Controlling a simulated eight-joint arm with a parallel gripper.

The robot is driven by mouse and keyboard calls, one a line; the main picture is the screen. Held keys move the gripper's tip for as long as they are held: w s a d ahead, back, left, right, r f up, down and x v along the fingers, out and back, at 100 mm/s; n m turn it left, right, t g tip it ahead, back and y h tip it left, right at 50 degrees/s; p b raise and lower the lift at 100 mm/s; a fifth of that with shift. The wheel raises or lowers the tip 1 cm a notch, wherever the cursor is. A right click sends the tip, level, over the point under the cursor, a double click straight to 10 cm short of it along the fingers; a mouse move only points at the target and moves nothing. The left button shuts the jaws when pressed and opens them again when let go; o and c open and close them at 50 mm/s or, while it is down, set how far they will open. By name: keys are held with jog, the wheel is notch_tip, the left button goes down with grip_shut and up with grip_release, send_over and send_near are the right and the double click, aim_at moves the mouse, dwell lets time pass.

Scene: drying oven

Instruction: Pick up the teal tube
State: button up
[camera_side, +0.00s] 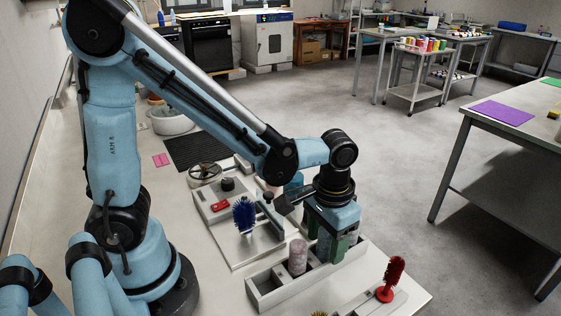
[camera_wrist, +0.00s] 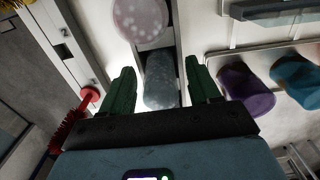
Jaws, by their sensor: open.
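A dull grey-teal tube (camera_wrist: 160,80) stands in a slot of the grey rack (camera_side: 262,289) and lies between my fingers in the wrist view. My gripper (camera_wrist: 161,82) is open, with one green finger on each side of the tube and a visible gap on both sides. In the side view my gripper (camera_side: 333,243) points down over the rack's far end, and its fingers mostly hide the tube. A speckled pinkish tube (camera_side: 298,257) stands in the slot beside it; it also shows in the wrist view (camera_wrist: 140,18).
A red brush (camera_side: 393,271) stands on a base right of the rack. A blue brush (camera_side: 244,215) stands left of it. In the wrist view, a purple object (camera_wrist: 247,90) and a brighter teal object (camera_wrist: 297,78) lie to the right. The table edge is close on the right.

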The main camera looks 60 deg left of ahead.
jog(key=c, duration=1.1)
jog(key=shift+r, duration=0.15)
